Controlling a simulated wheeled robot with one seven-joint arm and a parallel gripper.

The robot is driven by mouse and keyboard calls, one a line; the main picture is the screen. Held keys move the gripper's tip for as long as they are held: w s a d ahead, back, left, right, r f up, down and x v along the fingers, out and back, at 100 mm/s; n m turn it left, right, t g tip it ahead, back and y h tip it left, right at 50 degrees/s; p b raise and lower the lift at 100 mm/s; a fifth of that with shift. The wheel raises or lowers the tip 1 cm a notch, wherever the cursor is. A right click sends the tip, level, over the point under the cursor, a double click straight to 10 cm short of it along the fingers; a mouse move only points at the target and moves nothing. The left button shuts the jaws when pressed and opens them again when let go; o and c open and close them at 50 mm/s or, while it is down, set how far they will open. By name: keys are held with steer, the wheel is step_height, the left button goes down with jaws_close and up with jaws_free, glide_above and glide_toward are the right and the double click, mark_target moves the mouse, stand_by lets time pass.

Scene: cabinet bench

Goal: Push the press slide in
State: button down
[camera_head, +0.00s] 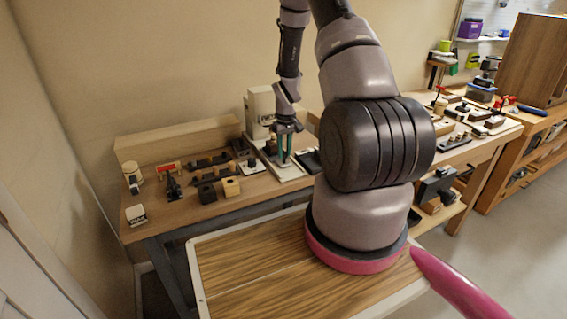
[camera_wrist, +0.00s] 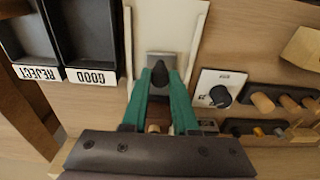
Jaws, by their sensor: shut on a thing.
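The press is a cream machine (camera_head: 259,108) at the back of the bench, with a pale base plate (camera_head: 288,172) in front of it. In the wrist view, the pale press bed (camera_wrist: 187,25) has a grey slide block (camera_wrist: 152,59) with a dark knob between my fingertips. My gripper (camera_wrist: 161,76) has green fingers, shut on the dark knob of the press slide. In the head view my gripper (camera_head: 284,158) points down over the base plate, and its fingers partly hide the slide.
Black trays (camera_wrist: 88,30) labelled GOOD and REJECT stand left of the press in the wrist view. A white dial panel (camera_wrist: 219,90) and racks with wooden pegs (camera_wrist: 285,101) lie to the right. Small blocks (camera_head: 207,193) stand on the bench in the head view.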

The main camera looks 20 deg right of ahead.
mark_target(276, 141)
steer(key=shift+w, duration=0.6)
steer(key=shift+w+t, duration=0.1)
steer(key=shift+t, duration=0.2)
steer(key=shift+w+t, duration=1)
steer(key=shift+w, duration=0.7)
steer(key=shift+w+t, duration=0.4)
steer(key=shift+w, duration=0.15)
steer(key=shift+w+r+t, duration=0.1)
steer(key=shift+w+t, duration=0.2)
steer(key=shift+w, duration=0.1)
steer(key=c, duration=0.7)
jaws_free()
steer(key=shift+a, duration=0.1)
